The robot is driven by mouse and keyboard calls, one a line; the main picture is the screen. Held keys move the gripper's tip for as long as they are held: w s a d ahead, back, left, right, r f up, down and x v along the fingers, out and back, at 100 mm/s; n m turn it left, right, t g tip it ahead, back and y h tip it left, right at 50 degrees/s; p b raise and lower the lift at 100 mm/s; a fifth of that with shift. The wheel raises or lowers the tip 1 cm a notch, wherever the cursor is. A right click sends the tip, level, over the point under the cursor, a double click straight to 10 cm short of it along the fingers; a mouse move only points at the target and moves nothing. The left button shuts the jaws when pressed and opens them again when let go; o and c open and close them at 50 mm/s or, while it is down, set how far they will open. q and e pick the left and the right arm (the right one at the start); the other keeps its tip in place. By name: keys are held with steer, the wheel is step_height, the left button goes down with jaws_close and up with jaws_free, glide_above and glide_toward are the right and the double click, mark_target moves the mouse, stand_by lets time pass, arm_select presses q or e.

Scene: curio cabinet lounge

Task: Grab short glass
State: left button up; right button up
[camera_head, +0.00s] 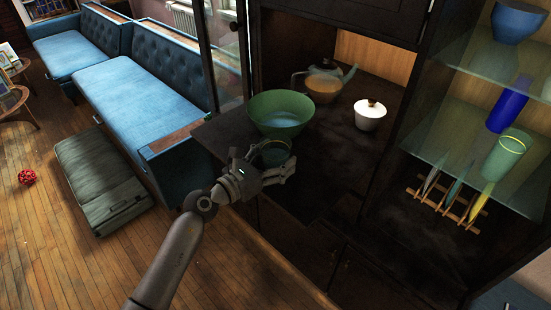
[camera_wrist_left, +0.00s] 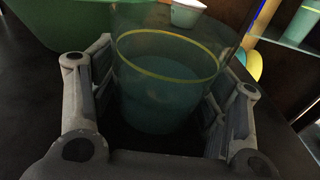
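A short see-through green glass with a yellow band (camera_head: 275,154) stands on the dark cabinet top, just in front of a green bowl. In the left wrist view the glass (camera_wrist_left: 165,85) is upright and fills the space between the fingers. My left gripper (camera_head: 280,170) reaches it from the front, with one finger on each side. The fingers look open around the glass, with narrow dark gaps beside its lower wall; contact higher up cannot be judged. The glass's far side is partly hidden. My right gripper is not in view.
The green bowl (camera_head: 280,112) is close behind the glass. Glass shelves at right hold a blue cup (camera_head: 506,109) and a green cup (camera_head: 503,158). A wooden rack (camera_head: 447,206) is below them.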

arm_select(q)
steer(key=c, duration=0.8)
steer(key=shift+r, duration=0.1)
